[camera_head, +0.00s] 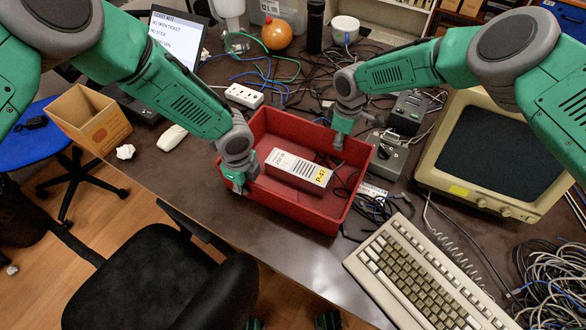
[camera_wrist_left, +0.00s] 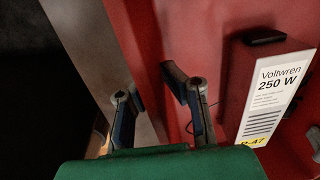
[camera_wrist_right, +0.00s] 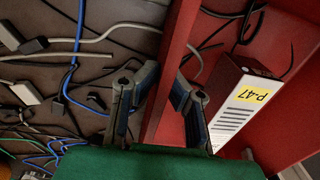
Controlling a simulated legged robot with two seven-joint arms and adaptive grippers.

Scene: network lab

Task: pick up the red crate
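The red crate (camera_head: 290,213) stands on the dark table and holds a pale power supply box with a yellow P-47 label (camera_head: 298,170) and some black cable. My left gripper (camera_head: 237,184) is at the crate's left wall. In the left wrist view its fingers (camera_wrist_left: 155,95) are apart, with the red wall between them. My right gripper (camera_head: 338,140) is at the crate's far right wall. In the right wrist view its fingers (camera_wrist_right: 158,92) are also apart, one on each side of the wall. I cannot tell whether any finger touches the crate.
A beige keyboard (camera_head: 425,275) and a monitor (camera_head: 495,150) stand to the right. Cables, a power strip (camera_head: 244,95) and grey devices crowd the table behind and right of the crate. A cardboard box (camera_head: 90,120) and a black chair (camera_head: 160,280) are at left.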

